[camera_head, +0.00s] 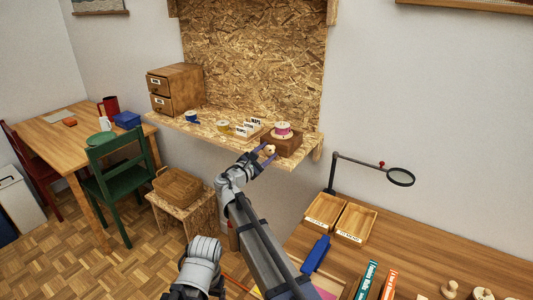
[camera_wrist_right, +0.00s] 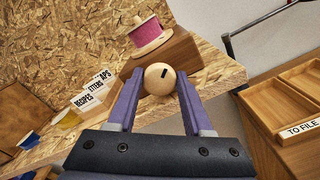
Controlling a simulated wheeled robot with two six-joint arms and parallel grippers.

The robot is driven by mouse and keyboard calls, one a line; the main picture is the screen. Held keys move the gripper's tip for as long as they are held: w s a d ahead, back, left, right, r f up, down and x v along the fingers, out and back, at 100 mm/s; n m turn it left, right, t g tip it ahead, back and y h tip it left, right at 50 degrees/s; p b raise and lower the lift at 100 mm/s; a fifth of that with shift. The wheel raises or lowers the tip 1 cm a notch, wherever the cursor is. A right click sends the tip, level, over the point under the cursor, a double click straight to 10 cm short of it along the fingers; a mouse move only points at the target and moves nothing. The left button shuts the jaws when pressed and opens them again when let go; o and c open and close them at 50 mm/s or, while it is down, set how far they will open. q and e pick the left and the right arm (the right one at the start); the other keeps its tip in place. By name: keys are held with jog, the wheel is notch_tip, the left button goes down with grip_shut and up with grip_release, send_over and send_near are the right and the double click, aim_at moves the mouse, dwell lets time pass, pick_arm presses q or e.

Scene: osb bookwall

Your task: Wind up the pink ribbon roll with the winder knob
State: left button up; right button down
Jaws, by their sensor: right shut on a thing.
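The pink ribbon roll (camera_head: 283,129) sits on a wooden winder box (camera_head: 285,145) near the right end of the OSB shelf; the roll also shows in the right wrist view (camera_wrist_right: 146,33). The round pale winder knob (camera_wrist_right: 159,79), with a dark mark on it, is on the front of the box. My right gripper (camera_wrist_right: 158,90) is shut on the knob, its two purple fingers on either side. In the head view my right gripper (camera_head: 267,153) reaches the box's front from below. My left gripper is not clearly visible.
Labelled cards (camera_head: 247,128), a yellow roll (camera_head: 223,126) and a blue roll (camera_head: 191,117) lie left of the box on the shelf. A small drawer cabinet (camera_head: 175,89) stands farther left. A magnifier arm (camera_head: 360,162) and wooden trays (camera_head: 354,222) are on the desk at right.

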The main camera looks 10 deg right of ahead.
jog(key=shift+m, duration=0.9)
jog(key=shift+c, duration=1.5)
grip_release()
jog(key=shift+s, duration=0.1)
jog(key=shift+f, duration=0.1)
